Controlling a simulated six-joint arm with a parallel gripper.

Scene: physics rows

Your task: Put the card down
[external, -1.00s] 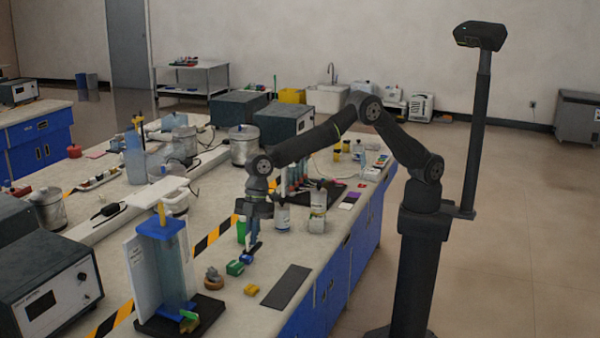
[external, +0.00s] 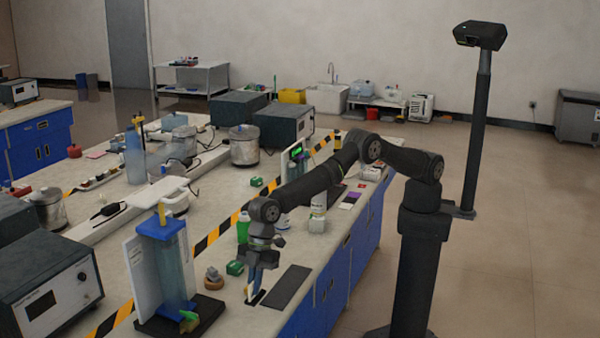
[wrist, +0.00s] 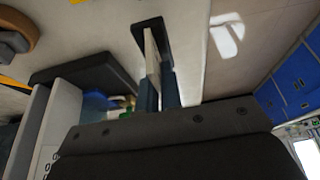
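My gripper (external: 257,284) points down low over the bench, left of a long dark mat. In the wrist view its two blue-grey fingers (wrist: 160,92) stand close together with a narrow gap. A thin pale strip, which looks like the card seen edge-on (wrist: 151,47), rises along the left finger. In the external view a pale strip (external: 249,292) shows at the fingertips. A dark patch (wrist: 151,24) lies at the strip's far end. Whether it touches the bench, and whether the fingers press on it, is not clear.
The dark mat (external: 288,286) lies near the bench's front edge. Left of the gripper are a green block (external: 235,268), a brown round piece (external: 213,279) and a blue-topped cylinder on a black base (external: 207,312). A green bottle (external: 243,228) stands behind.

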